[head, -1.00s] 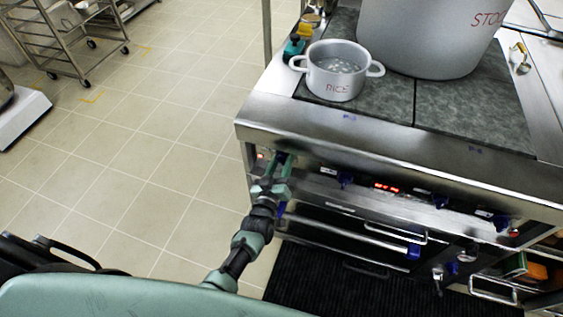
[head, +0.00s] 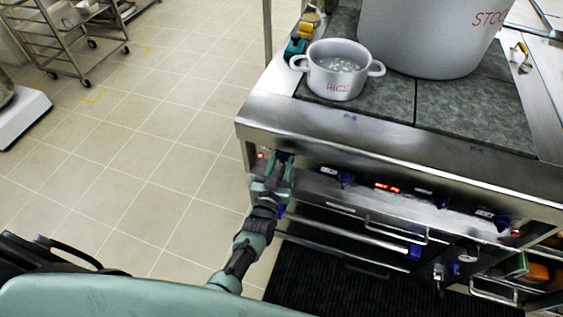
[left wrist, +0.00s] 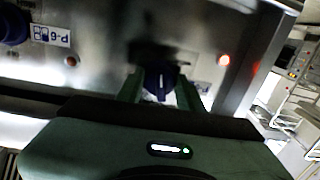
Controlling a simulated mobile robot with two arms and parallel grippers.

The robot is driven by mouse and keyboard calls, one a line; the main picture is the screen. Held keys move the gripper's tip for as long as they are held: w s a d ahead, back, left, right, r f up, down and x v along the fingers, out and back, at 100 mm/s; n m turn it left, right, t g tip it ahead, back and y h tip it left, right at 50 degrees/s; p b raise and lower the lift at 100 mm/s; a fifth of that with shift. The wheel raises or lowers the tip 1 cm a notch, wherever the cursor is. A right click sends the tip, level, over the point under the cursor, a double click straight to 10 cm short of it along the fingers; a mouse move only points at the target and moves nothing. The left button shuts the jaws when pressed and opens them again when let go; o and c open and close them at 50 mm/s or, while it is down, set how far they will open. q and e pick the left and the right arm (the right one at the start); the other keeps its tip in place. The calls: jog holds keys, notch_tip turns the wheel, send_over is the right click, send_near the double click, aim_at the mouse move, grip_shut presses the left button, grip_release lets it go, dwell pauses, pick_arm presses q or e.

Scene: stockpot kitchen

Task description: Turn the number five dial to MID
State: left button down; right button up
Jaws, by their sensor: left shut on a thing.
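My left gripper (head: 282,163) is at the leftmost dial on the front panel of the stove (head: 385,148). In the left wrist view its two fingers (left wrist: 159,90) are shut on a dark blue dial (left wrist: 160,82), one on each side. The fingers partly hide this dial, and I cannot read its number or setting. More blue dials follow to the right in the head view: one (head: 346,179), another (head: 440,201) and a third (head: 501,221). My right gripper is not in view.
A small pot marked RICE (head: 337,78) and a large stockpot (head: 425,35) stand on the stove top. Oven handles (head: 345,233) run below the panel. A label (left wrist: 50,35) sits by the neighbouring dial in the wrist view.

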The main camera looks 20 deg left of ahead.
pick_arm(q)
jog(key=shift+f, duration=0.1)
jog(key=c, duration=0.9)
grip_release()
jog(key=shift+s, duration=0.1)
jog(key=s, duration=0.7)
jog(key=shift+s+d, duration=0.15)
jog(key=shift+s, duration=0.2)
